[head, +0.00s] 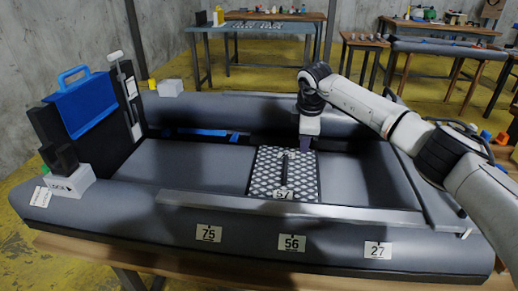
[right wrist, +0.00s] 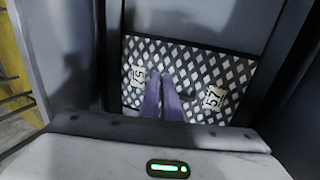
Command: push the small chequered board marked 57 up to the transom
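The small chequered board (head: 268,177) lies on the grey floor of the inflatable boat, right of its middle. It has a white 57 tag at its near edge and a dark bar across its top. The transom (head: 97,146) is the dark upright panel at the boat's left end, well apart from the board. My right gripper (head: 306,146) points down over the far right part of the board. In the right wrist view its purple fingers (right wrist: 163,98) are close together, with nothing seen between them, above the board (right wrist: 190,68). Whether they touch it is unclear. My left gripper is out of view.
A blue case (head: 85,105) rests against the transom. Grey tubes (head: 240,104) border the boat floor. Bare floor (head: 190,165) lies between board and transom. Tags 75 (head: 208,233), 56 (head: 291,243) and 27 (head: 377,250) are on the near tube.

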